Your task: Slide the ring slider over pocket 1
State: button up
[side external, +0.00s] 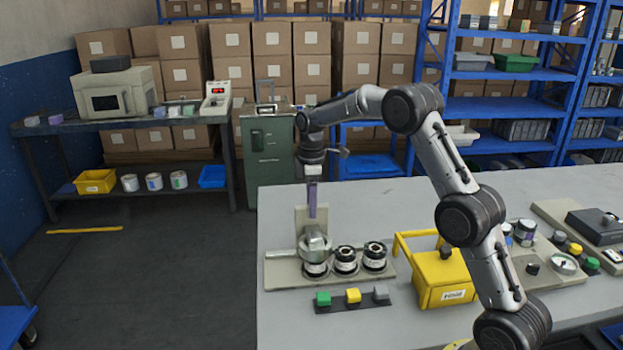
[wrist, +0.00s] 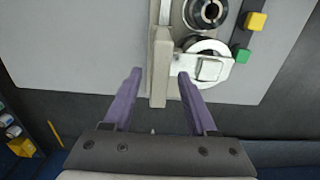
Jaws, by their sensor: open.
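The ring slider (side external: 314,243) is a silvery metal ring with a block-like tab. In the side view it sits at the left end of the beige fixture (side external: 283,272), over or just above the leftmost of three round pockets. The middle pocket (side external: 345,260) and right pocket (side external: 374,256) are uncovered. In the wrist view the slider's tab (wrist: 209,69) lies just right of the right finger. My gripper (side external: 312,214) is open, pointing down above the slider. Its purple fingers (wrist: 160,73) appear on either side of a beige upright plate (wrist: 160,62); contact cannot be told.
Green, yellow and grey blocks (side external: 353,296) stand in front of the fixture. A yellow bin (side external: 442,279) with a raised handle is to its right. Other panels and parts fill the table's right side. The table's left edge is close to the fixture.

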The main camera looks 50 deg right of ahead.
notch_tip(320, 180, up, 12)
dwell(0.4)
jog(key=s+a+r+n+t, duration=0.1)
jog(key=s+a+r, duration=0.2)
jog(key=r, duration=0.2)
jog(key=s+a+r+t, duration=0.1)
jog(key=s+a+r, duration=0.25)
jog(key=r, duration=0.25)
jog(key=s+a+r+m+t, duration=0.1)
jog(key=s+a, duration=0.2)
jog(key=s, duration=0.3)
jog(key=s+a+r+t, duration=0.1)
jog(key=s+a+r, duration=0.1)
jog(key=s, duration=0.3)
jog(key=s+a+f+m+t, duration=0.1)
jog(key=s+a+f+m, duration=0.3)
jog(key=s+f+m, duration=0.5)
jog(key=s+f, duration=0.6)
jog(key=s, duration=0.1)
jog(key=shift+s+t, duration=0.15)
jog(key=shift+t, duration=0.15)
